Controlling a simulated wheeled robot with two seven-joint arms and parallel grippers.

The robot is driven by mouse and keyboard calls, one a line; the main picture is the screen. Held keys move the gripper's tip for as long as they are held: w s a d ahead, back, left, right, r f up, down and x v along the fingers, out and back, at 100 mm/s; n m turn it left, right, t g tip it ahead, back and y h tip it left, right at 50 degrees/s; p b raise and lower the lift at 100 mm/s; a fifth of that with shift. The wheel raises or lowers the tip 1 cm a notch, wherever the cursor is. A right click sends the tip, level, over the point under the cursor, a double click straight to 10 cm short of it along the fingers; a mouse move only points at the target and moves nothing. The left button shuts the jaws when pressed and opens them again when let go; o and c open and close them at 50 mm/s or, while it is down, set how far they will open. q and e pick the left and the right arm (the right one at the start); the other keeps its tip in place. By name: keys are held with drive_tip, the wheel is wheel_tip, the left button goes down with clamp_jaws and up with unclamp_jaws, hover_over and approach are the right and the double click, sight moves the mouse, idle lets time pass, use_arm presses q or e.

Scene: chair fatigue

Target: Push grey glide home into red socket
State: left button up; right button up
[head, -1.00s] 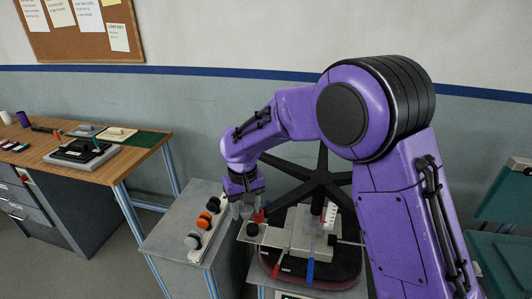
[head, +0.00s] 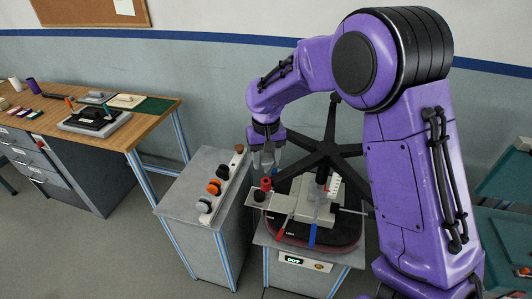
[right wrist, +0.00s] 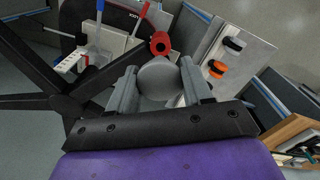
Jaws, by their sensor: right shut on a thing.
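The grey glide (right wrist: 158,79), a round grey disc, sits between the two grey fingers of my right gripper in the right wrist view. My right gripper (head: 265,160) is shut on it; in the head view the fingers hide most of the glide. The red socket (head: 265,184) stands on the left end of the pale fixture, just below the fingertips. It also shows as a red ring with a dark hole in the right wrist view (right wrist: 160,43), beyond the glide. Glide and socket look apart. My left gripper is not in view.
The fixture (head: 310,208) has red and blue handles and lies on a dark seat, beside a black five-arm chair base (head: 333,152). Left of it, a grey stand (head: 190,190) holds an orange part (head: 214,187) and several others. A wooden workbench (head: 150,122) stands farther left.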

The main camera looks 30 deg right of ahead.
sight(266, 172)
drive_tip(key=shift+f, duration=1.05)
drive_tip(key=shift+p, duration=0.5)
idle(0.4)
drive_tip(key=shift+f, duration=1.65)
idle(0.3)
drive_tip(key=o, duration=1)
drive_tip(key=shift+f, duration=0.1)
drive_tip(key=shift+o, duration=0.2)
